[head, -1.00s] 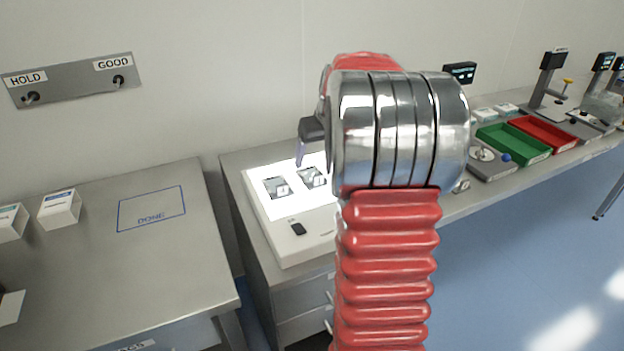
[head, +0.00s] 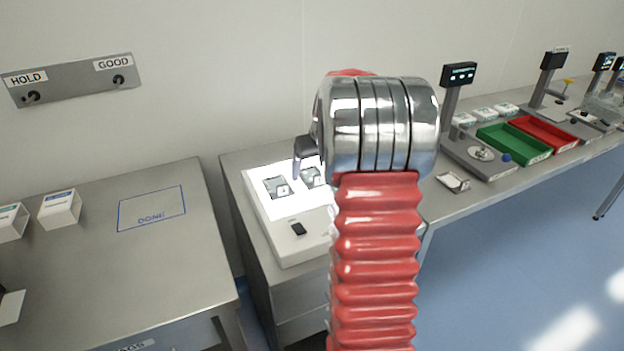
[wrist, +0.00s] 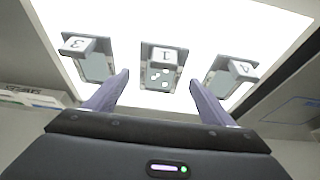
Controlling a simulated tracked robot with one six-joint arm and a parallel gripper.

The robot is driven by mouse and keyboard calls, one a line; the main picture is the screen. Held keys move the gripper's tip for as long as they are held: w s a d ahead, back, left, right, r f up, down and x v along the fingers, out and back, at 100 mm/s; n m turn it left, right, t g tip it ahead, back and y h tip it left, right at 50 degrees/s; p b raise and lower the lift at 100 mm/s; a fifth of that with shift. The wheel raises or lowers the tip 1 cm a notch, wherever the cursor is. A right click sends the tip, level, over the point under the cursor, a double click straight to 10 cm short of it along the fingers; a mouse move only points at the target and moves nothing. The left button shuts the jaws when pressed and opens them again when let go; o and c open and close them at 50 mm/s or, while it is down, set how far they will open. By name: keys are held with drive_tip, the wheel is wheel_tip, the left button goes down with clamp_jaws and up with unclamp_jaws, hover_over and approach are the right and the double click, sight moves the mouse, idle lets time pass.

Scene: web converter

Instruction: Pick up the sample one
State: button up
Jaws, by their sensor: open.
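Sample one, a small grey plate with a white block marked 1 (wrist: 165,57), lies on the lit light box (wrist: 215,22) in the middle of the wrist view. Pale round spots show on its plate. A sample marked 3 (wrist: 92,58) lies to its left and one that seems marked 4 (wrist: 232,75) to its right. My gripper (wrist: 159,78) is open and empty, with one finger on each side of sample one in the picture. I cannot tell the height of the fingertips above the box. In the head view my gripper (head: 297,170) hangs over the light box (head: 285,250), partly hidden by my arm.
A steel table with a blue DONE square (head: 152,209) and white cartons (head: 60,208) stands left. A HOLD/GOOD switch panel (head: 74,80) is on the wall. Green (head: 513,143) and red (head: 543,133) trays and a scale (head: 480,158) sit on the bench to the right.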

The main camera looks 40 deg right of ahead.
drive_tip(key=shift+w+f, duration=0.1)
drive_tip(key=shift+f, duration=0.2)
drive_tip(key=shift+c, duration=0.6)
drive_tip(key=c, duration=1)
